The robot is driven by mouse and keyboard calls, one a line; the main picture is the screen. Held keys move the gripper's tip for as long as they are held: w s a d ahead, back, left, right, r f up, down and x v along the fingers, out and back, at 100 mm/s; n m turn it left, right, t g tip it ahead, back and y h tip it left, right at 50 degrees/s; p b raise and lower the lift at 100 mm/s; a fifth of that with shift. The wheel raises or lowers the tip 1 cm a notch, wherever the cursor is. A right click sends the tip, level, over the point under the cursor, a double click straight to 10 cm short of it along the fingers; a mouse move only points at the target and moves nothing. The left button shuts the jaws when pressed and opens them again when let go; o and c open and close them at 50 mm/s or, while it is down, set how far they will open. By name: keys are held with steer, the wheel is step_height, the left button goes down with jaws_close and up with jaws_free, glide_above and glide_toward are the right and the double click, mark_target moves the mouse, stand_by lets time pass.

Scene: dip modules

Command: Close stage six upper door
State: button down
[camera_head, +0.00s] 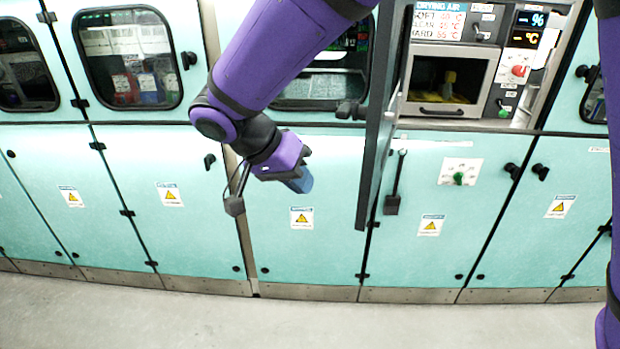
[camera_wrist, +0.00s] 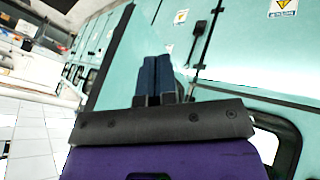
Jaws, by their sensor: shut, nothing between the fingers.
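An upper door (camera_head: 375,135) stands swung out from the cabinet row and shows nearly edge-on as a tall dark panel. To its right is the open compartment with a DRYING AIR panel (camera_head: 440,20). No stage number is readable. My gripper (camera_head: 303,183) is left of this door, apart from it, in front of the lower teal doors. Its dark blue fingers (camera_wrist: 155,78) are together and empty in the wrist view. A teal panel (camera_wrist: 110,55) rises just left of the fingers there; I cannot tell surely whether it is the same door.
Shut upper doors with windows (camera_head: 127,60) line the left. Shut lower doors (camera_head: 155,190) carry yellow warning labels. A red knob (camera_head: 519,71) and a green knob (camera_head: 459,178) are right of the open door. The grey floor (camera_head: 250,325) in front is clear.

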steer(key=d+f, duration=0.5)
steer(key=d, duration=0.3)
steer(key=shift+f, duration=0.35)
